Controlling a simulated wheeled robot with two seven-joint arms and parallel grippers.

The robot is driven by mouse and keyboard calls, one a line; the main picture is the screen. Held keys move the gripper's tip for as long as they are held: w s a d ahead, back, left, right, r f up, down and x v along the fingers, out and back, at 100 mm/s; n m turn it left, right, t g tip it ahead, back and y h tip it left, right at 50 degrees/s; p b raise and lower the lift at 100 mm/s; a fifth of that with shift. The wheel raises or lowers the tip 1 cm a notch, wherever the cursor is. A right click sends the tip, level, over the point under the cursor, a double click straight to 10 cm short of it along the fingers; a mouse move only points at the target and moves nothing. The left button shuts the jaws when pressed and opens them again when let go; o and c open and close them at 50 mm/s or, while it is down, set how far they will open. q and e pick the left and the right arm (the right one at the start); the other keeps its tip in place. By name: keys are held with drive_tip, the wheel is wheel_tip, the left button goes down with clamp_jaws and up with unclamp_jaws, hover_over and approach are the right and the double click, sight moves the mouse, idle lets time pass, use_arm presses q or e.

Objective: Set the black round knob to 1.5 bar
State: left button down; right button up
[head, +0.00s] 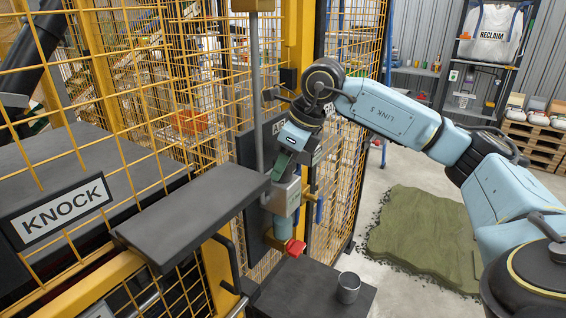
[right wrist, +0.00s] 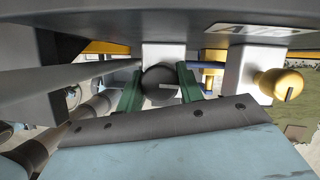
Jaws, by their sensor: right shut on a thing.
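The black round knob (right wrist: 160,82) shows in the right wrist view, with a pale mark on its face. My right gripper (right wrist: 159,88) has its two green fingers on either side of the knob and is shut on it. In the head view my right gripper (head: 284,162) is at the top of a silver block (head: 285,196) on the dark panel; there the knob is hidden behind the gripper. I cannot read a pressure scale in either view. My left gripper is not in view.
A yellow knob (right wrist: 278,84) sits right of the black one. Below the silver block is a red knob (head: 295,248). A grey shelf (head: 190,215) and the KNOCK sign (head: 60,210) stand left, by yellow mesh. A metal cup (head: 348,288) stands on a dark ledge; turf (head: 425,235) lies right.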

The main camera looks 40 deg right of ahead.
drive_tip(key=shift+c, duration=0.5)
drive_tip(key=shift+m+t+h+b, duration=0.3)
drive_tip(key=shift+m+h, duration=0.2)
drive_tip(key=shift+m, duration=1.1)
drive_tip(key=o, duration=1)
drive_tip(key=v, duration=1.3)
drive_tip(key=shift+r, duration=0.2)
drive_tip(key=shift+s, duration=0.1)
